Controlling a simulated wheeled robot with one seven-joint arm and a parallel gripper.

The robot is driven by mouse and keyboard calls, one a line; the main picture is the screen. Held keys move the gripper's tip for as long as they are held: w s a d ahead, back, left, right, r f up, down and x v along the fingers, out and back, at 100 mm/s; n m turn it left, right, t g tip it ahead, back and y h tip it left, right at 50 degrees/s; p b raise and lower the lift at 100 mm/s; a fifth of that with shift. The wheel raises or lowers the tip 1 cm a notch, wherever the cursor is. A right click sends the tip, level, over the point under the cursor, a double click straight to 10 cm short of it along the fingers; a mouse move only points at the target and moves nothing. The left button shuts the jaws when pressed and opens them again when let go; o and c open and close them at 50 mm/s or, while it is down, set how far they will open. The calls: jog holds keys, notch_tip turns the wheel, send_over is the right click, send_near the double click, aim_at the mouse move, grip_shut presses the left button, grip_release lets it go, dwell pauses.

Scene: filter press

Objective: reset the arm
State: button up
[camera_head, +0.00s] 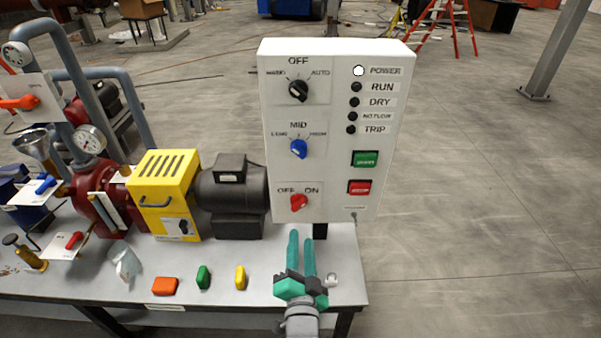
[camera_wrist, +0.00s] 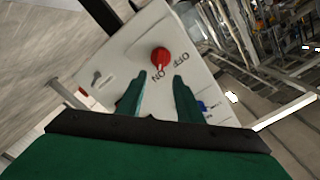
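My gripper (camera_head: 300,238) is open and empty. Its two green fingers point up at the lower part of the white control panel (camera_head: 336,100), just below the red OFF/ON knob (camera_head: 298,203). In the wrist view the fingertips (camera_wrist: 159,75) stand apart with clear space between them. The red knob (camera_wrist: 160,57) shows just past the gap, and its handle appears turned toward ON. I see no contact between the fingers and the knob.
The panel also bears a black knob (camera_head: 298,90), a blue knob (camera_head: 299,149), a green button (camera_head: 365,158) and a red button (camera_head: 359,187). A yellow box (camera_head: 163,185) and motor (camera_head: 230,188) stand left. Small coloured blocks (camera_head: 165,286) lie on the table. Open floor (camera_head: 490,200) lies right.

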jog(key=s+f+n, duration=0.2)
jog(key=s+f, duration=0.5)
jog(key=s, duration=0.1)
jog(key=s+f+n+g, duration=0.1)
jog(key=s+f+n, duration=0.1)
jog(key=s, duration=1.2)
jog(key=s+f+n+g, duration=0.1)
jog(key=s+f+n, duration=0.2)
jog(key=s, duration=1.1)
jog(key=shift+a+n+g, duration=0.25)
jog(key=shift+n+g, duration=0.05)
jog(key=shift+n, duration=0.8)
